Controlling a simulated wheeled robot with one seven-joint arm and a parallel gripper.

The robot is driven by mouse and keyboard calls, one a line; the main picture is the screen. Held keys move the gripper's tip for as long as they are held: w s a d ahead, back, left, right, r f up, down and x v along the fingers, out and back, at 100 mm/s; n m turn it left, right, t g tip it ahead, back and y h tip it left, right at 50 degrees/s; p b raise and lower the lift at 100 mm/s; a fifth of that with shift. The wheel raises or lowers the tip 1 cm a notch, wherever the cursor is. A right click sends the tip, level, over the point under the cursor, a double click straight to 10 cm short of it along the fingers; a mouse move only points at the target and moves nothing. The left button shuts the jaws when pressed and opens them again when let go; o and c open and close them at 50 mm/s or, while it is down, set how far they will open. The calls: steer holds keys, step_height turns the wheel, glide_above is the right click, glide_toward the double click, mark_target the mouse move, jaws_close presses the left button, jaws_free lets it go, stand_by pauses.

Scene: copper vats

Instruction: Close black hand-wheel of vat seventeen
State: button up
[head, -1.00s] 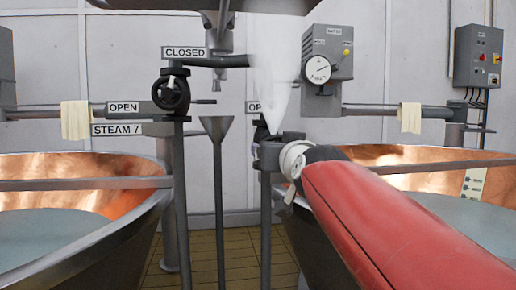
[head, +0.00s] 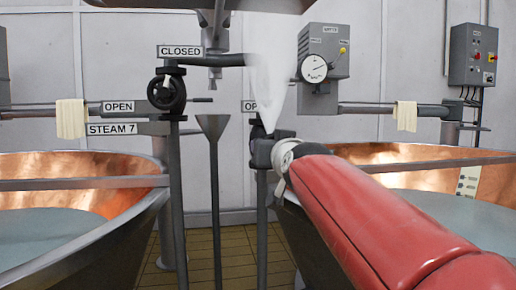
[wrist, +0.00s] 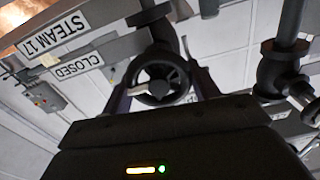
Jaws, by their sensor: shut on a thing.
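In the wrist view, the black hand-wheel (wrist: 160,98) sits on its valve beside a sign reading STEAM 17 (wrist: 62,34) and a sign reading CLOSED (wrist: 76,66). My gripper (wrist: 161,84) has one finger on each side of the wheel and is shut on it. In the head view, my gripper (head: 259,142) is at the valve post at the centre, and my red arm hides much of the wheel. A sign beginning with OP (head: 249,107) is partly hidden behind a white plume (head: 268,75), which is narrow at the valve and widens upward.
Another black hand-wheel (head: 166,92) stands left, by signs CLOSED (head: 180,51), OPEN (head: 117,107) and STEAM 7 (head: 111,129). A funnel pipe (head: 213,125) stands between the posts. Copper vats flank them on the left (head: 125,172) and right (head: 420,155). A gauge (head: 314,68) is above right.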

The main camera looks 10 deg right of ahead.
steer(key=shift+m, duration=1.4)
steer(key=o, duration=1)
steer(key=shift+c, duration=0.2)
steer(key=s, duration=0.7)
steer(key=shift+s, duration=0.4)
